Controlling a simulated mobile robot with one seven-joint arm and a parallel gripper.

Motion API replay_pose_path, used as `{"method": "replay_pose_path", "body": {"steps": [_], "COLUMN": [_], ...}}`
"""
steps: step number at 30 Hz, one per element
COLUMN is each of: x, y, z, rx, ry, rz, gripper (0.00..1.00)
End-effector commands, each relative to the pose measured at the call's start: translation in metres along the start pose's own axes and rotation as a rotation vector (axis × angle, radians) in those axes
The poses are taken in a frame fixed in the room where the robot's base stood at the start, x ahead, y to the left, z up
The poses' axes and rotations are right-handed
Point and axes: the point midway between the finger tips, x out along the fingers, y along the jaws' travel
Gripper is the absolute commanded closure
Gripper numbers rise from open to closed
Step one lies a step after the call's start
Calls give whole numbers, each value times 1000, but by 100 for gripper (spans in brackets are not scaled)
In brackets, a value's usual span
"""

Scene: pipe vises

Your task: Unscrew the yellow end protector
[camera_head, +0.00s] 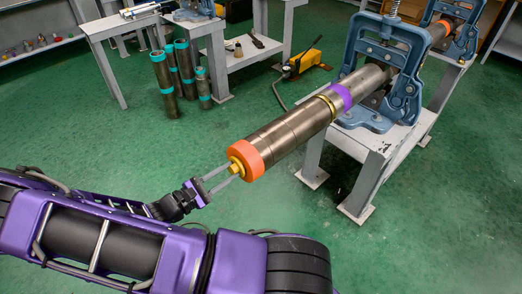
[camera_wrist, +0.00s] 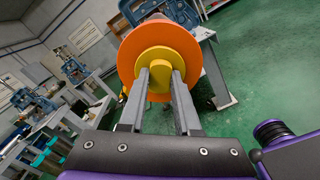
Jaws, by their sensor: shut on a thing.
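The yellow end protector (camera_head: 236,166) sits at the near end of a long metal pipe (camera_head: 290,130), in the middle of an orange end ring (camera_head: 247,160). In the wrist view the yellow protector (camera_wrist: 160,68) is a round disc with a raised middle grip, in front of the orange ring (camera_wrist: 137,50). My gripper (camera_head: 230,172) reaches the protector from the lower left. In the wrist view its two grey fingers (camera_wrist: 160,78) are shut on the raised grip, one on each side. The protector's far side and threads are hidden.
A blue pipe vise (camera_head: 385,70) on a grey stand (camera_head: 370,160) holds the pipe, with another vise behind it. Teal-banded cylinders (camera_head: 180,75) stand on the floor at back left. A yellow pump (camera_head: 303,62) lies behind the pipe. Green floor (camera_head: 90,150) is clear at left.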

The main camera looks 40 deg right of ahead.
Motion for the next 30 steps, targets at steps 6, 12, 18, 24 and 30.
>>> {"method": "replay_pose_path", "body": {"steps": [6,12,18,24,30], "x": [0,0,0,0,-3], "y": [-1,0,0,0,0], "z": [0,0,0,0,0], "rx": [-250,-293,-290,-289,-288], "ry": [-4,-4,-5,-5,-5], "rz": [-2,0,0,0,1], "gripper": [100,100,52,44,44]}}
